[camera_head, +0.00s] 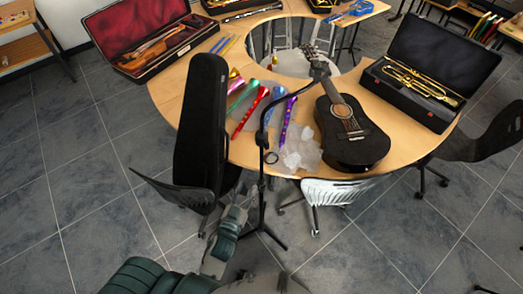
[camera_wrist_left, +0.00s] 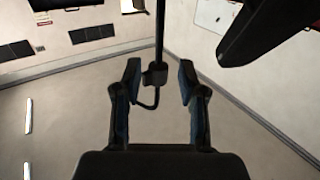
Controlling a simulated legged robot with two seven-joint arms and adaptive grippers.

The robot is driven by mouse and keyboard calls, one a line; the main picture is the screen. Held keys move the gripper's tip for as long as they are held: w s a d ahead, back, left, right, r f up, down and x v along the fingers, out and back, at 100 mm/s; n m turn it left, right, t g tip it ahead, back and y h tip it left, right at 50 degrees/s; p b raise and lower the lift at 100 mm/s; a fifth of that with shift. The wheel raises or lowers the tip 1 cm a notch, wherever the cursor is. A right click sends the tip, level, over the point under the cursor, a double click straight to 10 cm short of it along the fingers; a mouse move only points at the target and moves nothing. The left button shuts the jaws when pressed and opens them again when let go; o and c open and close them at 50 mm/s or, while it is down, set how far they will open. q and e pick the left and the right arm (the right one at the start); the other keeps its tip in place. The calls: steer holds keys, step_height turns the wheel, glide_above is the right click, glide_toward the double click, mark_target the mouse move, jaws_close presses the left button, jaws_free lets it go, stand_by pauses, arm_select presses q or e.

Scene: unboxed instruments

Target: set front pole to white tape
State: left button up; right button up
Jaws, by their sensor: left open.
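A black stand with a slim upright pole (camera_head: 262,180) stands on the floor in front of the table. Its upper part leans right to a holder (camera_head: 319,70) near the guitar neck. In the left wrist view the pole (camera_wrist_left: 160,25) runs down to a dark clamp (camera_wrist_left: 155,75) with a curved hook below. My left gripper (camera_head: 246,187) is low beside the pole, left of it. Its fingers (camera_wrist_left: 160,72) are open, and the pole and clamp appear between them; contact cannot be told. No white tape can be made out. My right gripper is not in view.
A black case (camera_head: 201,130) stands upright close left of the stand. A curved wooden table (camera_head: 170,85) holds a black guitar (camera_head: 349,125), coloured tubes (camera_head: 250,110), crumpled plastic (camera_head: 300,150) and open instrument cases. A white chair (camera_head: 338,190) is right of the pole.

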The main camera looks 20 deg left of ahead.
mark_target(261, 157)
arm_select(q)
steer(key=w, duration=1)
steer(key=w+d+p, duration=0.1)
steer(key=w, duration=0.4)
steer(key=shift+w+d+f, duration=0.1)
steer(key=shift+w, duration=0.3)
steer(key=shift+d, duration=0.15)
steer(key=c, duration=0.6)
jaws_close()
